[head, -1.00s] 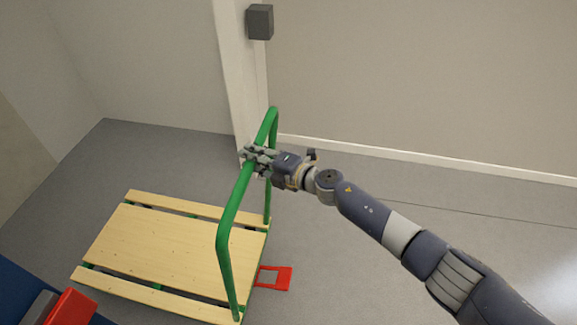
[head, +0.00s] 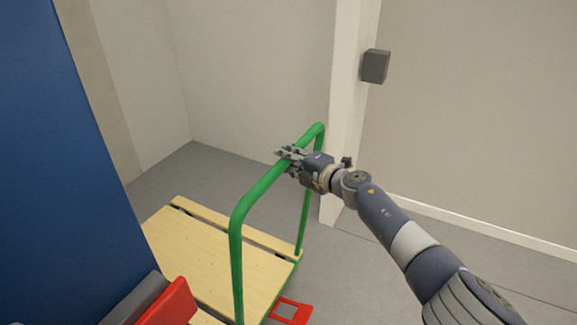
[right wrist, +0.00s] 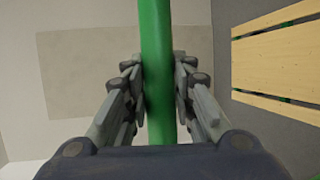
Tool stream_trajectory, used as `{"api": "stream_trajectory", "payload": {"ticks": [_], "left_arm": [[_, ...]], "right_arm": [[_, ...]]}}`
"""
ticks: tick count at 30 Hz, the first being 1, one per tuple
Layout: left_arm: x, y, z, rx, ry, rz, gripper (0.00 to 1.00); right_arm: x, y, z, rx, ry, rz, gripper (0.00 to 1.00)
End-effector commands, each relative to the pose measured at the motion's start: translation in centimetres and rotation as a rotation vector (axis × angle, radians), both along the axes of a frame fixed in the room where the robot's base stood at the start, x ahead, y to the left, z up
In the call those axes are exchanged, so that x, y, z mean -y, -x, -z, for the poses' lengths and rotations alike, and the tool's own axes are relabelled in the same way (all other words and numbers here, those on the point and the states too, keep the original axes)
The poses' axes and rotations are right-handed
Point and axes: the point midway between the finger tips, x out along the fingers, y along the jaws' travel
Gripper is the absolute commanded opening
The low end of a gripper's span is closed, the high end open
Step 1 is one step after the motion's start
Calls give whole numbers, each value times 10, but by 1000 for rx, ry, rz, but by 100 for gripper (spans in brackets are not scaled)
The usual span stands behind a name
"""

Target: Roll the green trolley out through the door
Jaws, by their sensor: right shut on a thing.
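The green trolley has a green tube handle (head: 258,192) and a pale wooden slatted deck (head: 205,258). It stands on the grey floor in the lower middle of the head view. My right gripper (head: 289,158) is shut on the top bar of the handle, near its far corner. In the right wrist view the green bar (right wrist: 157,70) runs between the two fingers, and the deck (right wrist: 280,52) shows at the right. The near left part of the deck is hidden. My left gripper is not in view. The door opening cannot be clearly made out.
A white post (head: 345,110) stands just beyond the handle, with a dark grey box (head: 375,66) beside it. A blue panel (head: 70,170) fills the left, with a red part (head: 170,303) at its foot. A red bracket (head: 290,311) is at the trolley's end. Grey floor (head: 400,270) is clear at right.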

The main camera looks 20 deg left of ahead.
Motion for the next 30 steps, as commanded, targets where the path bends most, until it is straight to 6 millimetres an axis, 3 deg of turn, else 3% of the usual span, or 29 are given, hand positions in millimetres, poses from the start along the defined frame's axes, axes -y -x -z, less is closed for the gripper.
{"api": "stream_trajectory", "payload": {"ticks": [5,13,14,16,17,30], "left_arm": [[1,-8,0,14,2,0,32],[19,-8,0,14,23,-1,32],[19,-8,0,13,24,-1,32],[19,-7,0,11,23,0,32],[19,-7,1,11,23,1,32],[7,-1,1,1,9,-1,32]], "right_arm": [[0,0,1,0,1,-3,0],[1,-1,1,-1,2,-2,0],[1,-1,1,-1,2,-2,26],[1,-1,1,-1,2,-1,42],[1,-1,1,-1,2,-1,45],[3,-2,0,2,2,1,45]]}}
